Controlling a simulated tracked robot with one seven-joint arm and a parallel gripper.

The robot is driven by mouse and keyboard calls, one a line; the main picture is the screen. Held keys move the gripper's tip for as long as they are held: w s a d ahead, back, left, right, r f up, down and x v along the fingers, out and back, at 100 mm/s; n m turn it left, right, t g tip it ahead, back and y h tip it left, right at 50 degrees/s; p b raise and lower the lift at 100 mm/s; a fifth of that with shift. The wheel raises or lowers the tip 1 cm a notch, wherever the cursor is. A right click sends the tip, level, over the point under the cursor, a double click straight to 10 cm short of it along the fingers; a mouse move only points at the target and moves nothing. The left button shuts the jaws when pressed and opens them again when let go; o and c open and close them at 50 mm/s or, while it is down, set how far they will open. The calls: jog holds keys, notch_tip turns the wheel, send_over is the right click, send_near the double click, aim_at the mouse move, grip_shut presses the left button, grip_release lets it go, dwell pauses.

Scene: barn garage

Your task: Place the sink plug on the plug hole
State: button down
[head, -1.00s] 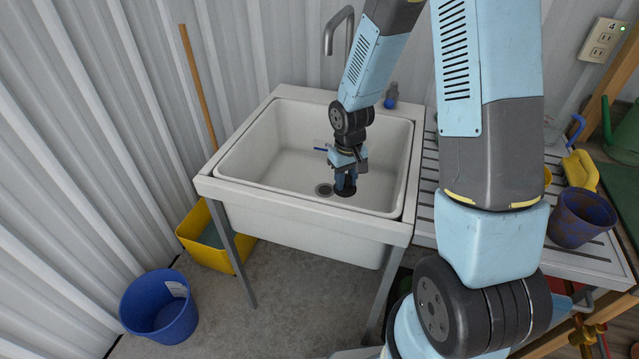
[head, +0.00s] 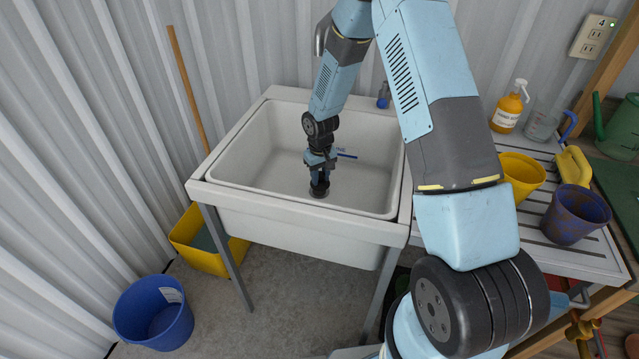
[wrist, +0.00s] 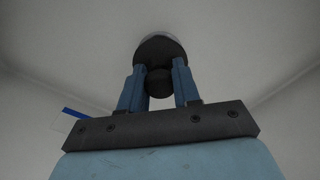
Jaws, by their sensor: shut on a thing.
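The white sink (head: 228,148) stands in the middle of the head view. My gripper (head: 319,182) is inside it, low over the basin floor and pointing down. It is shut on the dark round sink plug (head: 319,192). In the wrist view the two blue fingers (wrist: 158,80) hold the plug's knob, and the dark disc of the plug (wrist: 160,48) lies beyond them. The plug hole is hidden under the plug and gripper. A thin light arc shows past the plug's far edge in the wrist view. I cannot tell whether the plug touches the basin.
The grey tap (head: 321,38) is at the back, partly behind my arm. Right of the sink, a slatted drainboard holds a yellow pot (head: 521,175), a purple pot (head: 575,215) and a soap bottle (head: 509,108).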

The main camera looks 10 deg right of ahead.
jog(key=shift+w+a+f, duration=0.15)
jog(key=shift+w+f, duration=0.25)
jog(key=shift+f, duration=0.15)
notch_tip(320, 180, down, 3)
jog(key=shift+w+f, duration=0.1)
jog(key=shift+f, duration=0.05)
jog(key=c, duration=0.8)
grip_release()
jog(key=shift+f, duration=0.1)
jog(key=shift+r, duration=3.9)
